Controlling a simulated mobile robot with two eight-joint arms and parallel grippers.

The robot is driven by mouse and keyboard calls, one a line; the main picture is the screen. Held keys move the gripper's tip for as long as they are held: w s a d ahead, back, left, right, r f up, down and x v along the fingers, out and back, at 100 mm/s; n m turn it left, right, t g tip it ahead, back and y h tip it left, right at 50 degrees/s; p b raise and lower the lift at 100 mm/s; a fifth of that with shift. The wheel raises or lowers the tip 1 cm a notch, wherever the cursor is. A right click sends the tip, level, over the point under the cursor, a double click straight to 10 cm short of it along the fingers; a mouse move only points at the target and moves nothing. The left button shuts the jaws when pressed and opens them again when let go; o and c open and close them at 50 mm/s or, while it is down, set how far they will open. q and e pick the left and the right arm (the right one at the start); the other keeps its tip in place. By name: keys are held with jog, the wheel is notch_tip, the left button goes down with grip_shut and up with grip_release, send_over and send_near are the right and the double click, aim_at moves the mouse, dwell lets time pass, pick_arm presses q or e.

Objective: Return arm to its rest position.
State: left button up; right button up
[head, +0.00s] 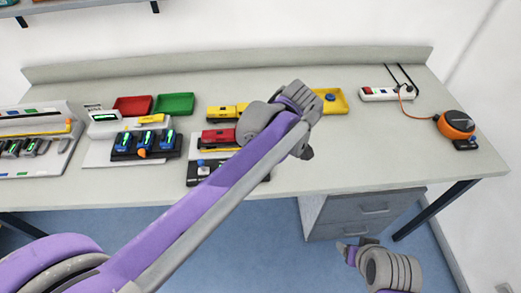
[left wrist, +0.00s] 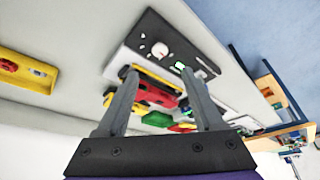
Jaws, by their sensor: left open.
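My left arm (head: 205,195) reaches from the lower left across the head view to above the workbench. Its wrist is over the area right of the red and yellow devices, and its fingers are mostly hidden there. In the left wrist view my left gripper (left wrist: 160,74) is open, with its two grey fingers apart and nothing held between them. Beyond the fingers are yellow, red and green parts and a dark panel with a white knob (left wrist: 160,49). My right gripper (head: 355,247) is low at the right, in front of the bench; its jaw opening is unclear.
The workbench (head: 330,180) holds red (head: 132,105) and green trays (head: 175,103), a board of dark modules (head: 145,144), a yellow tray (head: 335,105), a power strip (head: 388,93) and an orange cable reel (head: 455,124). A drawer unit (head: 355,211) stands below. The bench's right part is mostly clear.

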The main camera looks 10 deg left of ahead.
dwell(0.4)
pick_arm(q)
jog(key=s+a+f+m+t+h, duration=0.1)
jog(key=s+a+f+m, duration=0.2)
jog(key=s, duration=0.3)
jog(key=s+a+f+m+t+h, duration=0.1)
jog(key=s+a+f+m, duration=0.2)
jog(key=s+m, duration=0.2)
jog(key=s+a+f+m+t+h, duration=0.1)
jog(key=s+a+f+m, duration=0.2)
jog(key=s, duration=0.4)
jog(key=shift+f+m+h, duration=0.35)
jog(key=shift+m+h, duration=0.05)
jog(key=shift+m, duration=0.3)
